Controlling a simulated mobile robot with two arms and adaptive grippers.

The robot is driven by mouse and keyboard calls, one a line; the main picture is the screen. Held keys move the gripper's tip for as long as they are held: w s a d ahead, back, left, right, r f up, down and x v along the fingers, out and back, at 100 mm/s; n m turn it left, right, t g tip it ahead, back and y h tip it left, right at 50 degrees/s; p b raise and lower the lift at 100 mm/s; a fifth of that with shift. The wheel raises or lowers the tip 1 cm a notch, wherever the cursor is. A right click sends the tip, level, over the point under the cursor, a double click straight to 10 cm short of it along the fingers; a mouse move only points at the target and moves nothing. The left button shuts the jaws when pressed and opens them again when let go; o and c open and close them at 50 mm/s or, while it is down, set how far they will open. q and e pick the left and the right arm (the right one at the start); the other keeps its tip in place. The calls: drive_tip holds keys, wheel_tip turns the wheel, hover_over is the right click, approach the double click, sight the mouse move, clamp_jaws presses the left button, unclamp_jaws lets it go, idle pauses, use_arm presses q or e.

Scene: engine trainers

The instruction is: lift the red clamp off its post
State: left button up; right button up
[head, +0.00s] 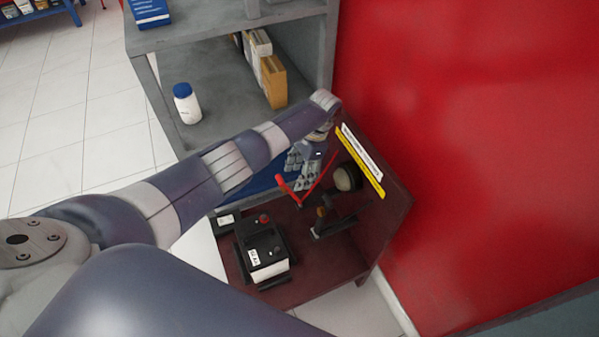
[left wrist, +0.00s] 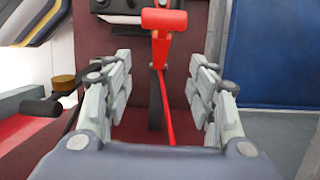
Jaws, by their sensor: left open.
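The red clamp (head: 287,190), with a red cable (head: 322,178) running from it, is just below my left gripper (head: 303,168) in the head view. In the left wrist view the red clamp (left wrist: 163,24) has a T-shaped top and stands ahead, roughly centred between the fingers. My left gripper (left wrist: 163,75) is open, with the red cable running between its two fingers. The fingers do not visibly touch the clamp. My right gripper is not in view.
A black and white battery-like box (head: 262,250) with a red knob (head: 264,218) sits on the dark red bench (head: 325,262). A round part on a stand (head: 347,178) is to the right. A grey shelf (head: 215,110) holds a white bottle (head: 187,104). A red wall (head: 470,140) closes the right side.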

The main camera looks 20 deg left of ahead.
use_arm(q)
drive_tip(key=shift+r, duration=0.15)
drive_tip(key=v, duration=1.1)
drive_tip(key=shift+r, duration=0.35)
drive_tip(key=shift+w+d, duration=0.1)
